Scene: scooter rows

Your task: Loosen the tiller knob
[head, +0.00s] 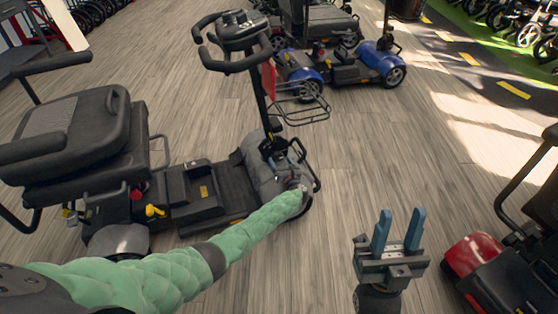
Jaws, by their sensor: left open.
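A grey scooter's tiller (259,95) rises upright from its front end to the black handlebar (236,40). A dark joint (272,147) sits at the tiller's foot. The tiller knob is too small and too covered to make out clearly there. My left arm in its green sleeve reaches across to this spot. My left gripper (281,157) is open beside the tiller's foot, small and partly hidden against the front cover; contact cannot be told. My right gripper (398,228) is open and empty over the floor, its two blue fingers apart and pointing away.
The scooter's black seat (75,135) is at left, and a wire basket (300,108) hangs in front of the tiller. A blue scooter (378,58) stands behind. A red scooter (474,254) is close at right of my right gripper. Wooden floor between is clear.

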